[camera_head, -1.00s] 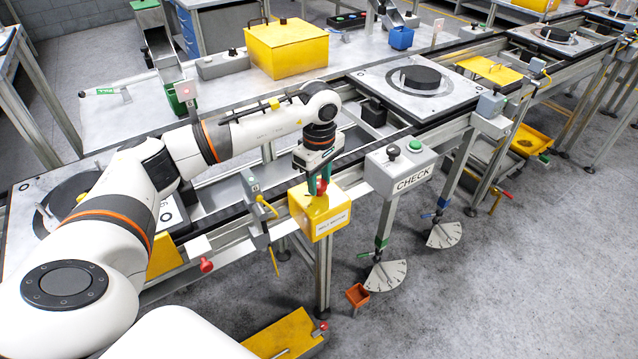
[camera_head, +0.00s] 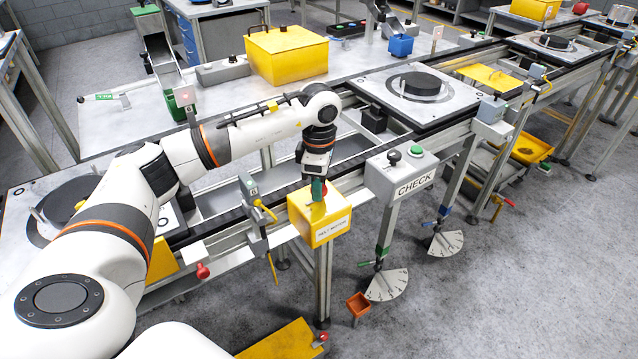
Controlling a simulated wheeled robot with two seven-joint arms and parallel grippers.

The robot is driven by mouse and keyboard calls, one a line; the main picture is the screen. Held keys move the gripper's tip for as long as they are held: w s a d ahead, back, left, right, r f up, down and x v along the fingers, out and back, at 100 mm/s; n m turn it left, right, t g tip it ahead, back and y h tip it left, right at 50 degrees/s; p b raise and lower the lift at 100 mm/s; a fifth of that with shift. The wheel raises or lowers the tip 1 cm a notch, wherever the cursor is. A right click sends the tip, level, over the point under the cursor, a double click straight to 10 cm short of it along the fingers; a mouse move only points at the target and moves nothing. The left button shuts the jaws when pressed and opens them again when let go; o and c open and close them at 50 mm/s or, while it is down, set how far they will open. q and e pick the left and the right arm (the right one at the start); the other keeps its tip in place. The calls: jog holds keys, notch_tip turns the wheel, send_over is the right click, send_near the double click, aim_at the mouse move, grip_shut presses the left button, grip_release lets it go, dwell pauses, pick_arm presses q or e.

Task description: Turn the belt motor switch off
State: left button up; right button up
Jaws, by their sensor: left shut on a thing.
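The belt motor box (camera_head: 307,222) is yellow, with a label on its front reading BELT MOTOR, and is mounted at the front edge of the conveyor. My left gripper (camera_head: 318,196) points down over the top of this box. It is shut on the belt motor switch, which is mostly hidden behind the fingers. A red part shows beside the fingertips. I cannot tell which way the switch is turned. My right gripper is not in view.
A grey CHECK box (camera_head: 402,178) with a black knob and green button stands right of the motor box. A pallet (camera_head: 455,97) with a black disc lies on the conveyor behind.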

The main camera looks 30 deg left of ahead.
pick_arm(q)
jog(key=shift+r, duration=0.1)
jog(key=o, duration=1)
notch_tip(320, 180, up, 12)
jog(key=b, duration=0.1)
jog(key=shift+b, duration=0.4)
